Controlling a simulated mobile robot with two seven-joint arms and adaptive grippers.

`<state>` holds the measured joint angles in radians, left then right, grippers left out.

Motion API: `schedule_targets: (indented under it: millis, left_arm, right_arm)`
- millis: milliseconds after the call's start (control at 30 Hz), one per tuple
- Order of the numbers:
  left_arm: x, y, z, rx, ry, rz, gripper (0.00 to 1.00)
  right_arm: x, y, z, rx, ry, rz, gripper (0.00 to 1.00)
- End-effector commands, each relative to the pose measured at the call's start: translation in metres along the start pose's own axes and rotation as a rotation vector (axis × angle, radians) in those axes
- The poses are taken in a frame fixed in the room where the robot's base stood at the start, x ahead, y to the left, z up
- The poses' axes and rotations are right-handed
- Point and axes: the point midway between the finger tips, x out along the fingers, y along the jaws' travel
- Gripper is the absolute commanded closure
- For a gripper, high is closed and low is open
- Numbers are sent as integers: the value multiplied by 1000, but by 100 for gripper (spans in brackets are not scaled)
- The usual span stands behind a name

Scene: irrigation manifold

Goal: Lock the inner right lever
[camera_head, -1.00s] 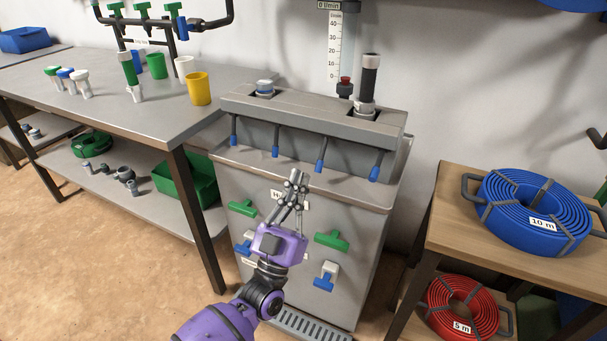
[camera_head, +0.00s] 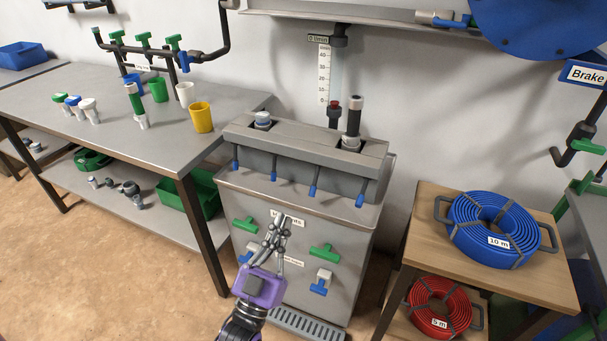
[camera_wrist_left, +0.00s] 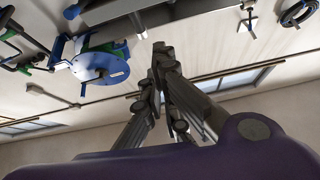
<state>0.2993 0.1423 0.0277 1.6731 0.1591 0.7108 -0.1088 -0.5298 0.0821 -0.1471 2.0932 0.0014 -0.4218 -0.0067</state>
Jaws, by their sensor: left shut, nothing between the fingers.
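The inner right lever (camera_head: 313,186) is a thin dark rod with a blue tip, third from the left in a row of similar levers on the front of the grey cabinet (camera_head: 345,240). It hangs down at a slant. The inner left lever (camera_head: 274,170), outer left lever (camera_head: 235,160) and outer right lever (camera_head: 362,195) hang alike. My left gripper (camera_head: 282,220) is shut and empty, in front of the cabinet, below and left of the inner right lever and apart from it. It covers part of a label. The left wrist view shows its closed fingers (camera_wrist_left: 165,62) against wall and ceiling.
Green handles (camera_head: 321,250) and blue taps (camera_head: 320,283) stick out of the cabinet front near my gripper. A workbench with cups (camera_head: 201,117) stands left. A wooden table with a blue hose coil (camera_head: 490,230) stands right.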

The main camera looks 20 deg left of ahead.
Motion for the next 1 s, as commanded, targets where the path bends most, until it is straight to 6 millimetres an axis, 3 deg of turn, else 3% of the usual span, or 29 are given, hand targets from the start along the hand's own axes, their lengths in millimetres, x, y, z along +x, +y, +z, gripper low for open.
schedule_targets:
  millis: [33,167,300,467,967,1000]
  left_arm:
    - [13,-1,-17,2,-40,2,100]
    - [16,-3,-10,0,-205,11,100]
    - [3,-4,24,-20,-341,16,100]
    - [7,-4,34,-54,-367,9,100]
    - [100,-1,66,-53,-361,11,100]
    - [99,-1,76,-54,-367,10,100]
  right_arm:
    - [-16,1,-18,-2,15,1,60]
    - [-31,1,-36,-5,35,3,60]
    - [-26,-2,-27,-3,35,3,60]
    - [-23,-3,-20,-5,22,1,60]
    - [-26,-2,-39,-6,51,1,60]
    - [-24,-2,-36,-6,47,1,60]
